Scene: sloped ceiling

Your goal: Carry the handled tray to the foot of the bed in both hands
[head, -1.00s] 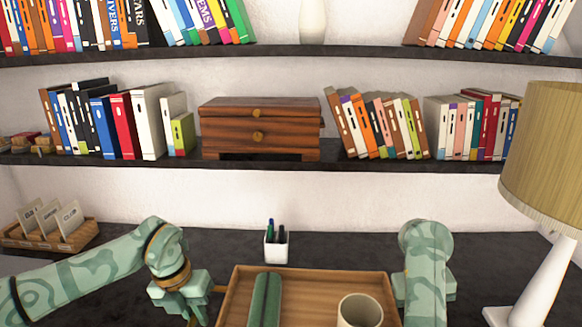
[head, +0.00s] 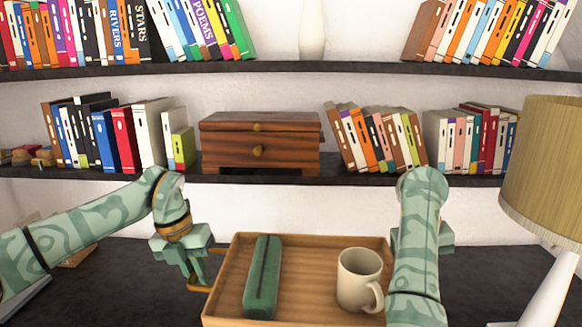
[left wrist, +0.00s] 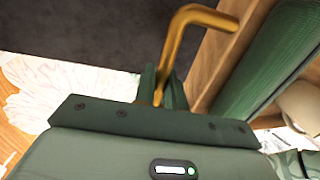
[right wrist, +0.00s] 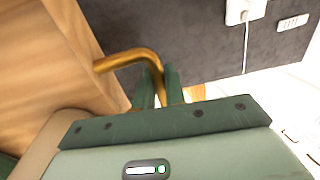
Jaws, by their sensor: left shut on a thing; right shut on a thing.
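The wooden handled tray (head: 308,285) is at the bottom middle of the head view, close in front of me. A long green case (head: 264,278) lies on its left part, and a cream mug (head: 358,278) stands upright on its right part. My left gripper (head: 196,278) is at the tray's left side, shut on the brass handle (left wrist: 180,45), which shows in the left wrist view. My right gripper (right wrist: 158,86) is shut on the other brass handle (right wrist: 128,58) in the right wrist view. My right arm hides that grip in the head view.
The dark desk (head: 110,285) extends behind and beside the tray. A lamp (head: 552,165) stands at the right. Behind are shelves with books and a wooden drawer box (head: 258,142). My left arm partly hides a card holder (head: 78,256).

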